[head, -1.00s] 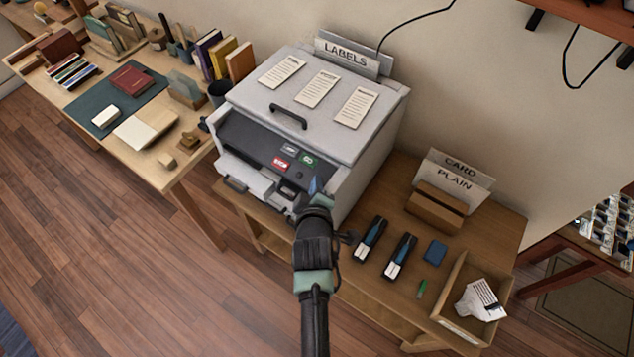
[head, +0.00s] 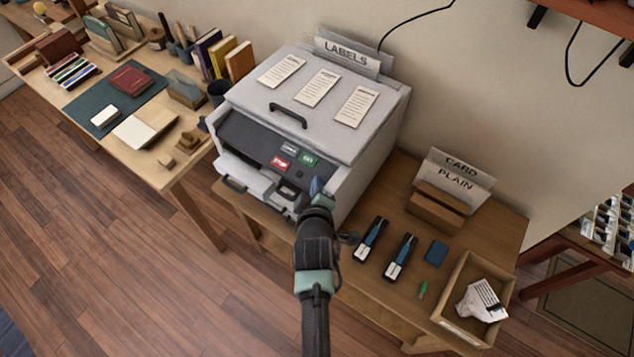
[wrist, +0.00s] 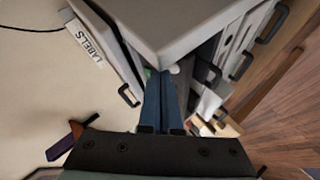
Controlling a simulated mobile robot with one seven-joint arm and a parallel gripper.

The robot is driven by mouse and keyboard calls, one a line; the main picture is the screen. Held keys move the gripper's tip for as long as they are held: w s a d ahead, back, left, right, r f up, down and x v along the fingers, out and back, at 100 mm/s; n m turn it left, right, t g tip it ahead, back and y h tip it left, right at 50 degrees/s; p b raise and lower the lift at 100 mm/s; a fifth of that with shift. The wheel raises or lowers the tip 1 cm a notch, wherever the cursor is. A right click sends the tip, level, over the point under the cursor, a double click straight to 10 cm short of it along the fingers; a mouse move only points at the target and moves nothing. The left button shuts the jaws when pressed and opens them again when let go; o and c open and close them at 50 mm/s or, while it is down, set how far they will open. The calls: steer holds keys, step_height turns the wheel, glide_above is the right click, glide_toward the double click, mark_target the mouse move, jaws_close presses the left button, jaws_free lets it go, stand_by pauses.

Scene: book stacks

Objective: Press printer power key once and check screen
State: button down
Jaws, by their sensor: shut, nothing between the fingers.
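The printer (head: 345,170) is a large light-grey box with a dark sloped front panel (head: 245,140). A red key (head: 280,163), a green key (head: 308,159) and a grey key (head: 290,148) show on that panel, with a small dark round spot below the green one. I cannot read their markings, and no lit screen can be made out. My gripper (head: 316,186) is shut and empty at the printer's front right corner. In the wrist view my blue fingers (wrist: 161,100) point at the printer's corner (wrist: 170,50). I cannot tell whether they touch it.
Two blue-black tools (head: 385,248), a blue block (head: 436,252), a CARD/PLAIN holder (head: 440,205) and an open wooden tray (head: 465,285) with crumpled paper share the printer's table. A desk with books (head: 130,80) stands at left. Drawers protrude at the printer's front.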

steer(key=shift+f, duration=0.2)
steer(key=shift+r, duration=0.15)
steer(key=shift+s+a+r+p, duration=0.1)
steer(key=shift+r+p, duration=0.35)
steer(key=shift+r, duration=0.05)
stand_by(0.3)
step_height(320, 180, up, 6)
steer(key=s+a+p, duration=0.1)
steer(key=p, duration=0.4)
steer(key=shift+s+f+p, duration=0.15)
steer(key=shift+s+p, duration=0.15)
steer(key=shift+p, duration=0.05)
stand_by(0.5)
